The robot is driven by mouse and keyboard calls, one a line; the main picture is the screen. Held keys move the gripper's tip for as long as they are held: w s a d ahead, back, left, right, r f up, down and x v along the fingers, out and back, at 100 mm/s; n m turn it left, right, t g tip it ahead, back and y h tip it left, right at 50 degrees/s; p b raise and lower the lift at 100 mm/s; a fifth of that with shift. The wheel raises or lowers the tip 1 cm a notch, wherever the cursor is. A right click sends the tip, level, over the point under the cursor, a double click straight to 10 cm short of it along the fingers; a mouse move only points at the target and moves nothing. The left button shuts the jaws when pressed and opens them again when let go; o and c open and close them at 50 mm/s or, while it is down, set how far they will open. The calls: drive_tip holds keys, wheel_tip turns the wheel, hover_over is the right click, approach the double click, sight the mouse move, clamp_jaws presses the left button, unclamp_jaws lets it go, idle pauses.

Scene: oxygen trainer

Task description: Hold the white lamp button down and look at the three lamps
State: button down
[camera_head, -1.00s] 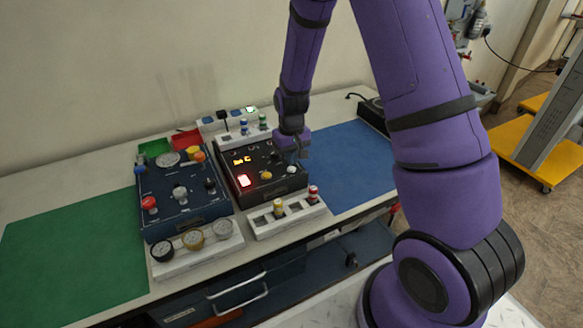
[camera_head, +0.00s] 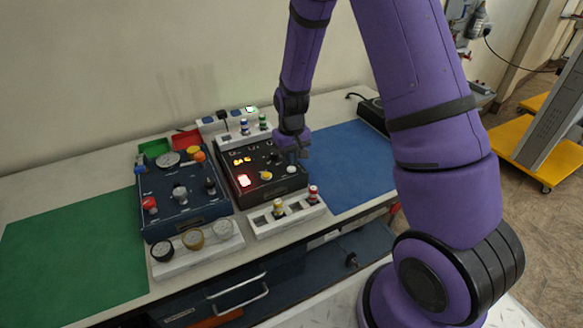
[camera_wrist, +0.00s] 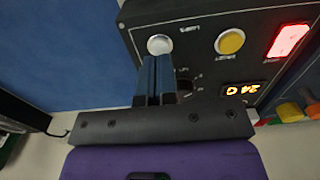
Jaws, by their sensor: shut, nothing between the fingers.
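The white button (camera_head: 292,169) is at the right front corner of the black panel box (camera_head: 289,187). My gripper (camera_head: 303,156) is shut and empty, pointing down just behind and above the button. In the wrist view the closed fingertips (camera_wrist: 156,58) come right up to the near edge of the white button (camera_wrist: 160,44). Whether they touch it or the button is pressed I cannot tell. Beside it are a yellow button (camera_wrist: 229,42) and a lit red rectangular switch (camera_wrist: 288,41). The amber display (camera_wrist: 240,90) is lit. I cannot pick out the three lamps.
A blue box with knobs (camera_head: 180,218) stands left of the panel, with several gauges (camera_head: 193,239) in front. A white holder (camera_head: 266,227) with yellow and red fittings is in front of the panel. The blue mat (camera_head: 350,165) and green mat (camera_head: 75,250) are clear.

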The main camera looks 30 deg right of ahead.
drive_tip(key=shift+f, duration=1.25)
idle(0.8)
drive_tip(key=shift+r, duration=0.1)
idle(3.1)
drive_tip(key=shift+r, duration=3.45)
wheel_tip(320, 180, up, 13)
drive_tip(key=t, duration=0.2)
hover_over(292, 168)
drive_tip(key=s, duration=0.5)
drive_tip(key=s+r, duration=0.6)
drive_tip(key=r, duration=0.2)
drive_tip(key=s+r+t, duration=0.1)
drive_tip(key=s+r, duration=0.3)
drive_tip(key=s, duration=0.4)
drive_tip(key=s+a+r+t, duration=0.1)
drive_tip(key=s+r, duration=0.3)
drive_tip(key=s, duration=0.5)
drive_tip(key=shift+s+r+t, duration=0.2)
drive_tip(key=shift+r+t, duration=0.1)
drive_tip(key=shift+t, duration=0.3)
